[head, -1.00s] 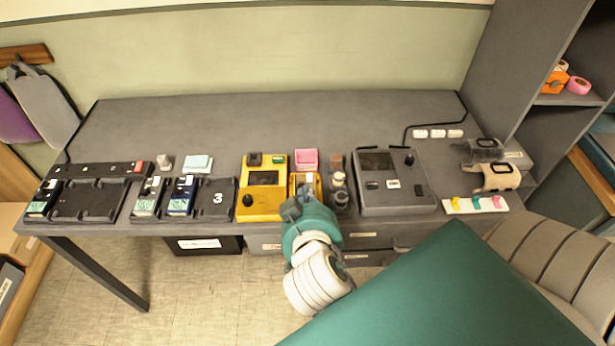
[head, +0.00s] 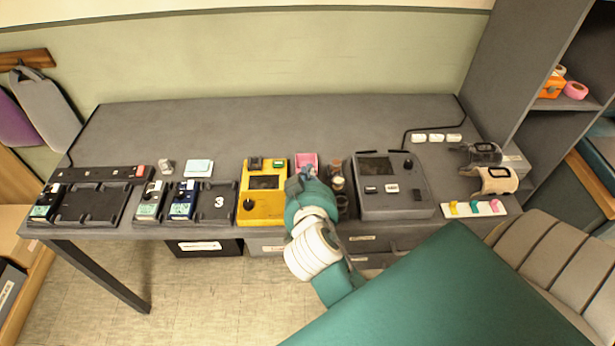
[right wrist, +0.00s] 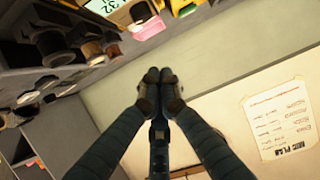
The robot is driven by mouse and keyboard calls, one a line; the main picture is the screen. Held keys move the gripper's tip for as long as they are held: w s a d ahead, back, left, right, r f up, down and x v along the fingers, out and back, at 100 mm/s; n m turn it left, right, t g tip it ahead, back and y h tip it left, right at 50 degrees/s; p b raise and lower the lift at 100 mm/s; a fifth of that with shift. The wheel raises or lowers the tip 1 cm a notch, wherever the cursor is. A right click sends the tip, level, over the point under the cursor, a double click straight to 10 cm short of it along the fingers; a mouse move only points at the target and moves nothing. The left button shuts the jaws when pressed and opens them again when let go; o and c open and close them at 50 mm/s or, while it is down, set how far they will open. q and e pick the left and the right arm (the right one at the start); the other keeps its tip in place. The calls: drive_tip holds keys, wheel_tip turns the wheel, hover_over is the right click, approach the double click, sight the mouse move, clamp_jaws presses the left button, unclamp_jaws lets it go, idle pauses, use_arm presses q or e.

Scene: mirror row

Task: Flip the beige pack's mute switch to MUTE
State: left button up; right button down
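My right gripper (head: 300,186) reaches over the table between the yellow unit and the small bottles, in front of a pink pad (head: 307,160). In the right wrist view its two fingertips (right wrist: 159,76) are together with nothing seen between them. A pale-labelled object with a number (right wrist: 114,8), partly cut off, shows at the top of that view, apart from the fingers; I cannot tell surely that it is the beige pack. In the head view my arm hides that spot. No mute switch can be made out. My left gripper is out of view.
The yellow unit (head: 263,205) stands close left of my gripper. Bottles (head: 337,183) and a grey console (head: 391,198) stand to the right. Dark packs (head: 182,200) sit in trays at the left. The table's back strip (head: 270,120) is clear.

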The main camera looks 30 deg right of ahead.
drive_tip(key=x, duration=0.3)
drive_tip(key=shift+f, duration=0.25)
wheel_tip(320, 180, down, 2)
drive_tip(key=shift+s+a+f, duration=0.15)
drive_tip(key=shift+f, duration=0.1)
drive_tip(key=shift+s+f, duration=0.1)
drive_tip(key=shift+f, duration=0.4)
